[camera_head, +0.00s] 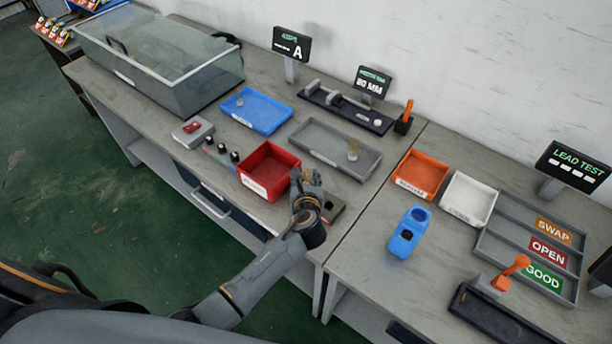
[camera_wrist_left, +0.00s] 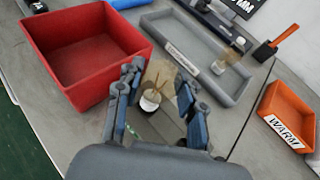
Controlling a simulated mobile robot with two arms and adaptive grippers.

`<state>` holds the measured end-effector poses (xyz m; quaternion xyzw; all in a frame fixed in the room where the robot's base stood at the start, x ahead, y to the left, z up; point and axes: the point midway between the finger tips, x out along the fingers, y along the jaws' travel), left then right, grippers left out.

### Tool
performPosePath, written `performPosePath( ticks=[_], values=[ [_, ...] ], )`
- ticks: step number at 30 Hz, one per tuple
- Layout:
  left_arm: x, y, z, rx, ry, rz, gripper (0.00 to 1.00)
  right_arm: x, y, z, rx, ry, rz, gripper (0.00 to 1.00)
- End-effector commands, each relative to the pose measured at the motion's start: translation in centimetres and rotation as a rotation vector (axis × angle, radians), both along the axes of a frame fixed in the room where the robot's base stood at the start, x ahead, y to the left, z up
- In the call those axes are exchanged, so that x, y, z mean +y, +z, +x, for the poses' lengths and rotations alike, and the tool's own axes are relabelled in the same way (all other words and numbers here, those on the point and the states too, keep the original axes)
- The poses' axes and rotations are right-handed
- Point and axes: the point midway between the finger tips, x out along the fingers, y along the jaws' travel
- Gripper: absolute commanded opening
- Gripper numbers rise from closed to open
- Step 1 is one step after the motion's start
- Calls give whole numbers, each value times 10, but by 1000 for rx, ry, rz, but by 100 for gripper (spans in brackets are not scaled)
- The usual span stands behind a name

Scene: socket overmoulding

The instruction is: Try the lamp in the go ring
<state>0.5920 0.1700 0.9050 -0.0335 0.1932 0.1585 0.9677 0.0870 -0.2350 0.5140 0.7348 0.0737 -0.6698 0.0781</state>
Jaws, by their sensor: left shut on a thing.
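My left gripper (camera_head: 309,182) is above the front edge of the bench, right of the red bin. In the left wrist view its two fingers (camera_wrist_left: 157,92) are shut on a lamp (camera_wrist_left: 158,80), a pale amber, see-through piece with a dark and white round end. In the head view the fingers mostly hide this lamp. A small grey block with a dark top (camera_head: 335,208) sits on the bench just beside and below the gripper. It may hold the go ring, but the ring itself is not clear. My right gripper is not in view.
The red bin (camera_head: 267,185) stands close left of the gripper. A grey tray (camera_head: 318,149) behind holds another amber piece (camera_head: 352,152). An orange bin (camera_head: 405,178) and blue holder (camera_head: 405,240) stand right, past the bench seam. A blue tray (camera_head: 268,122) lies farther left.

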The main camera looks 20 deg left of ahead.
Motion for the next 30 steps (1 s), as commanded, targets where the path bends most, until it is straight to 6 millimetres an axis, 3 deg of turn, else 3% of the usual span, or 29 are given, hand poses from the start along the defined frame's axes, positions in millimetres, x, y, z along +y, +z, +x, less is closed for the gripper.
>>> performPosePath(
  ticks=[30],
  values=[
    [0,0,0,-1,0,1,14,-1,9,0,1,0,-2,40]
  ],
)
